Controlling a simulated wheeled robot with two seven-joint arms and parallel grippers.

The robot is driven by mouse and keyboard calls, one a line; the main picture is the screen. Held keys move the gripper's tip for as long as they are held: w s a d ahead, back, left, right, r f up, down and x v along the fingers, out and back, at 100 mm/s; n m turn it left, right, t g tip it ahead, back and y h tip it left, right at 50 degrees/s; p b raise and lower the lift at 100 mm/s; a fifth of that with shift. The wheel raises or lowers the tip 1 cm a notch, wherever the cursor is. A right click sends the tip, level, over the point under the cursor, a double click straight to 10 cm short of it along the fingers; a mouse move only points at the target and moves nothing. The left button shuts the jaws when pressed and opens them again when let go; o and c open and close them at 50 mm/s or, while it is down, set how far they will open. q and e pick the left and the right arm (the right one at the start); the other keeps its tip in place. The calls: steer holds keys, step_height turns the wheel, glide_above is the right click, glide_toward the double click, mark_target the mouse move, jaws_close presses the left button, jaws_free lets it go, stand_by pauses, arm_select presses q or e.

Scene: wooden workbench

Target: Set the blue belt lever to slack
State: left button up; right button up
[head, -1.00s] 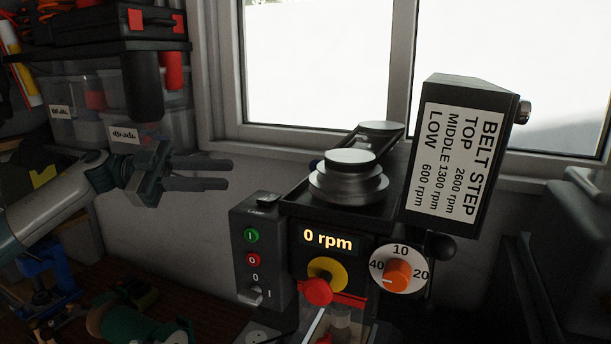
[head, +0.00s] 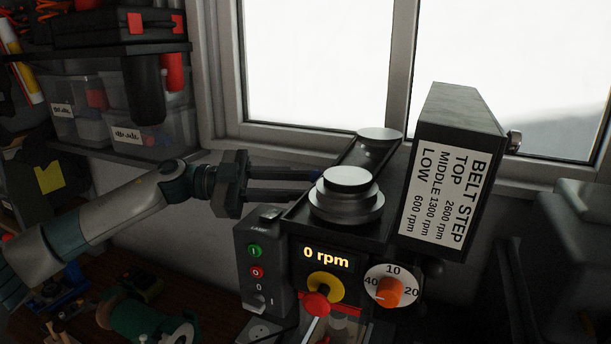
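The drill press head has its belt cover (head: 456,170) swung open, showing a stepped silver pulley (head: 346,196) in front and a second pulley (head: 379,134) behind. My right gripper is not in view.
The drill's front carries a switch box (head: 255,262), a 0 rpm display (head: 326,254), a yellow and red stop button (head: 317,303) and an orange depth dial (head: 390,291). Shelves with clear bins (head: 150,125) stand at left. A window is behind.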

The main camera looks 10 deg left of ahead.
arm_select(q)
steer(key=shift+w+d, duration=0.15)
steer(key=shift+d, duration=0.8)
jaws_close()
stand_by(0.8)
